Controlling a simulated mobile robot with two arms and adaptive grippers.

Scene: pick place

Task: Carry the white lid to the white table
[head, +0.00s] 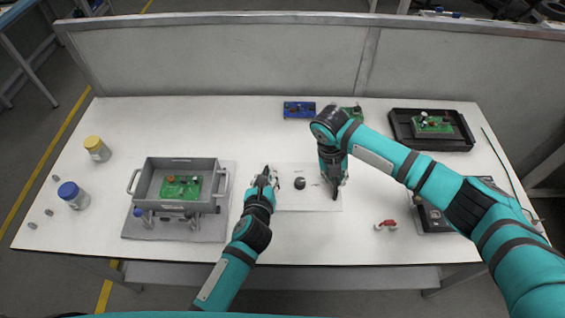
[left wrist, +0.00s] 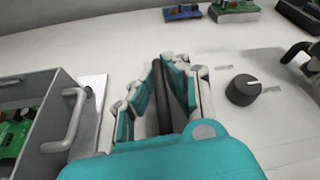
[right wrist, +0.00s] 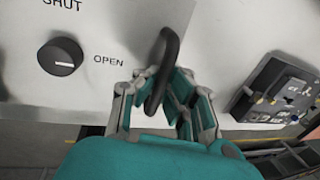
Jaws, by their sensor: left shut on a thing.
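The white lid (head: 320,203) is a flat white panel with a dark round knob (head: 299,183) and black handles at its sides. It is over the middle of the white table (head: 250,120); I cannot tell whether it touches it. My left gripper (head: 266,176) is shut on the left handle, which shows as a black bar (left wrist: 161,105) in the left wrist view. My right gripper (head: 333,185) is at the right handle (right wrist: 168,45), which stands between its fingers; whether they grip it is unclear. "OPEN" and "SHUT" lettering shows beside the knob.
A grey bin (head: 180,165) with a green board stands left of the lid. Bottles (head: 74,195) are further left. A black tray (head: 400,125) and a dark device (head: 432,220) are at right. A blue board (head: 299,109) lies behind, and a red-and-white part (head: 385,225) lies at front right.

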